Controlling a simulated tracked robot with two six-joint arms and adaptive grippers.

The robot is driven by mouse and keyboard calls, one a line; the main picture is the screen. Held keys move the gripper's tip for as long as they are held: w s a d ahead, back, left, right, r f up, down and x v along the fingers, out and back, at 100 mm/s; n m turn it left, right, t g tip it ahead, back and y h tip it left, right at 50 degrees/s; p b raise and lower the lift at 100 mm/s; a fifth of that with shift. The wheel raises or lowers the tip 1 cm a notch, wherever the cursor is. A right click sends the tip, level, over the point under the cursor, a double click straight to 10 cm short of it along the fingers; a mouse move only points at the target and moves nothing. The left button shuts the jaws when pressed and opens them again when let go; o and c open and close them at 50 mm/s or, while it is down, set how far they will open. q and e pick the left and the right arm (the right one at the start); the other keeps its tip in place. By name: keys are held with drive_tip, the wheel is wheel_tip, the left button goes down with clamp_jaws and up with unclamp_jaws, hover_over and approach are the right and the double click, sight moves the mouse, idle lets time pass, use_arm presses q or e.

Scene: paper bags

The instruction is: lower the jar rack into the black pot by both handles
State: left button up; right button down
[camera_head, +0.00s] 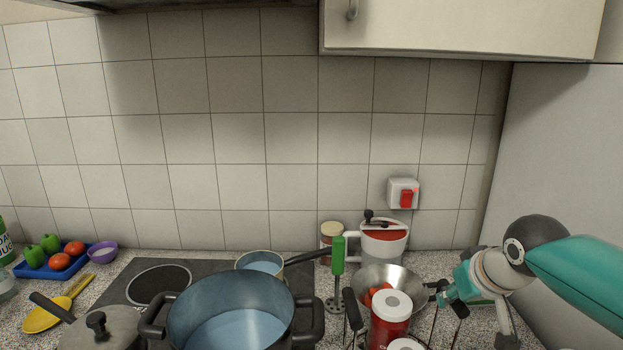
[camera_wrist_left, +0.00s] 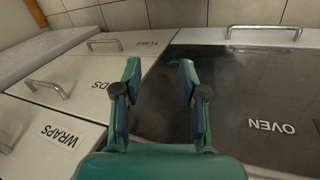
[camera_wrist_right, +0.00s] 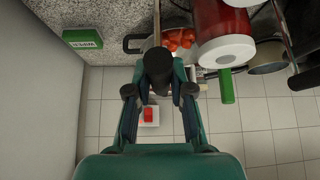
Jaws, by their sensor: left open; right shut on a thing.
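The black pot (camera_head: 175,318), blue-grey inside, stands front and centre in the head view, its lid (camera_head: 97,330) to the left. The jar rack, with dark wires and a black left handle (camera_head: 352,310), is right of the pot. It carries red jars (camera_head: 390,322) with white lids; the frame cuts off its lower part. My right gripper (camera_head: 448,294) is shut on the rack's right handle, a black grip between the fingers in the right wrist view (camera_wrist_right: 157,68). I cannot tell whether the rack is lifted. My left gripper (camera_wrist_left: 160,75) is open and empty, before drawers and oven, outside the head view.
A steel bowl (camera_head: 405,279) with orange pieces stands behind the rack. A green-handled masher (camera_head: 338,256) stands between pot and rack. A yellow spoon (camera_head: 45,320) and blue tray (camera_head: 35,271) are left.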

use_arm(q)
drive_tip(key=d+r+m+g, duration=0.4)
drive_tip(key=d+r+m, duration=0.4)
drive_tip(key=m, duration=0.6)
wheel_tip(320, 180, up, 43)
drive_tip(key=n+t, duration=0.8)
drive_tip(key=n, duration=0.9)
hover_over(350, 304)
drive_tip(key=s+a, duration=0.2)
drive_tip(key=shift+x, duration=3.6)
